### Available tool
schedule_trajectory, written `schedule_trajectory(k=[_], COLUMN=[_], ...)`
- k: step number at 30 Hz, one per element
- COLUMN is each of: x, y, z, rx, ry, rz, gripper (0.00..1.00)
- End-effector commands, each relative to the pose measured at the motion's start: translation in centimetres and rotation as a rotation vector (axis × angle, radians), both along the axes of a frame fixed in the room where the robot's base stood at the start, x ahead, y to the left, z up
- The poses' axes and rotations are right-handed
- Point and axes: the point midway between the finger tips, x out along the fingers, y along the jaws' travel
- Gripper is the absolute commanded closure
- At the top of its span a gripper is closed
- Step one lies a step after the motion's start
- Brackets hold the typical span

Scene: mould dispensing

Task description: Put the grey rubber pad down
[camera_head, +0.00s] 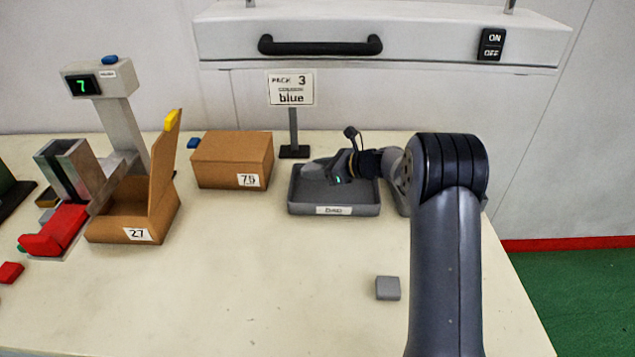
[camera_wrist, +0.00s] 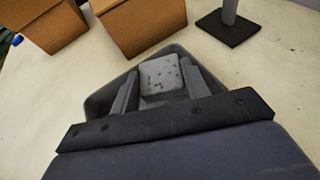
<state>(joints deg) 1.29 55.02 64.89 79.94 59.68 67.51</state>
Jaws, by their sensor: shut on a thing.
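My gripper (camera_head: 322,170) reaches in from the right over the grey tray (camera_head: 334,210), which has a white label on its front. In the wrist view my gripper (camera_wrist: 161,88) is shut on a grey pad with dark specks (camera_wrist: 160,72). The pad sits between the two fingers, above or inside the tray (camera_wrist: 103,99). I cannot tell whether it touches the tray floor. Another plain grey block (camera_head: 388,288) lies on the table, apart from the gripper.
A closed brown box marked 75 (camera_head: 232,162) stands left of the tray. An open box marked 27 (camera_head: 137,218) is farther left, beside a scale-like stand (camera_head: 104,80). A sign reading blue (camera_head: 291,88) stands behind the tray. The table's front middle is clear.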

Motion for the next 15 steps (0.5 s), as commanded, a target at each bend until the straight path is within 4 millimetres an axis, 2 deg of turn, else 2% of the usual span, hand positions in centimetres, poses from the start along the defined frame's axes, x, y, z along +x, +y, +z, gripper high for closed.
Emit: schedule_trajectory(k=[5,9,15], x=[0.0,0.0,0.0], y=[0.0,0.0,0.0], z=[-1.6,-3.6,-4.1], rx=[0.000,0.000,-0.001], ry=[0.002,0.003,-0.001], rz=[-0.001,-0.001,-0.001], gripper=[0.79,0.79,0.79])
